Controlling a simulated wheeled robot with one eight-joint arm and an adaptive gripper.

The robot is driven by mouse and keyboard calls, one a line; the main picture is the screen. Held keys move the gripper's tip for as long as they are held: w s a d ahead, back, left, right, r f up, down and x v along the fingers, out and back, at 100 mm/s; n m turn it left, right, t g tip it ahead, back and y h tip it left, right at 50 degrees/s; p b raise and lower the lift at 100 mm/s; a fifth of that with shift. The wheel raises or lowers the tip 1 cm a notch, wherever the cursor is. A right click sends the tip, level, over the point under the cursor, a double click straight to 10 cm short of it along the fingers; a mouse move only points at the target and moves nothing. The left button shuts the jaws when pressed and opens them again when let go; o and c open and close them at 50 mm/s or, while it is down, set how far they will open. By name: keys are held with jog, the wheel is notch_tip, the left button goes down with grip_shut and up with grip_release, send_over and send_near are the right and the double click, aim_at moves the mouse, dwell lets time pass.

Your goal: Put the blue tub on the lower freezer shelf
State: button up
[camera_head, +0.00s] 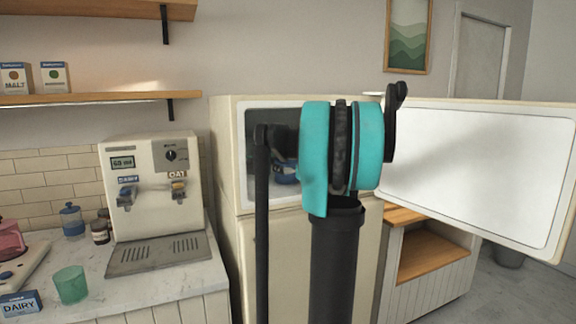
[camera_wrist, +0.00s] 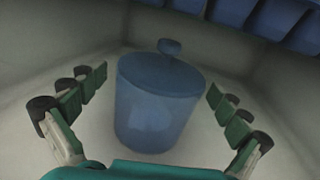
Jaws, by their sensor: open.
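The blue tub (camera_wrist: 155,110) stands upright on a pale freezer surface in the wrist view, with a blue lid and a round knob on top. My gripper (camera_wrist: 155,95) is open, with its green-padded fingers spread to the left and right of the tub and a gap on each side. In the head view my teal and black arm blocks most of the freezer (camera_head: 243,215) opening. A small blue shape shows in the dark interior behind the arm, too hidden to identify. The freezer door (camera_head: 470,165) stands open to the right.
Several blue shapes (camera_wrist: 285,18) line the top right of the wrist view, close to the tub. A drinks dispenser (camera_head: 150,190) and a green cup (camera_head: 71,284) stand on the left counter. Wooden shelves (camera_head: 85,98) hang above. The open door takes up room on the right.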

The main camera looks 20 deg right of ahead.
jog(key=shift+s+r, duration=0.2)
jog(key=v, duration=1.1)
jog(key=shift+s+d, duration=0.15)
jog(key=shift+s, duration=0.2)
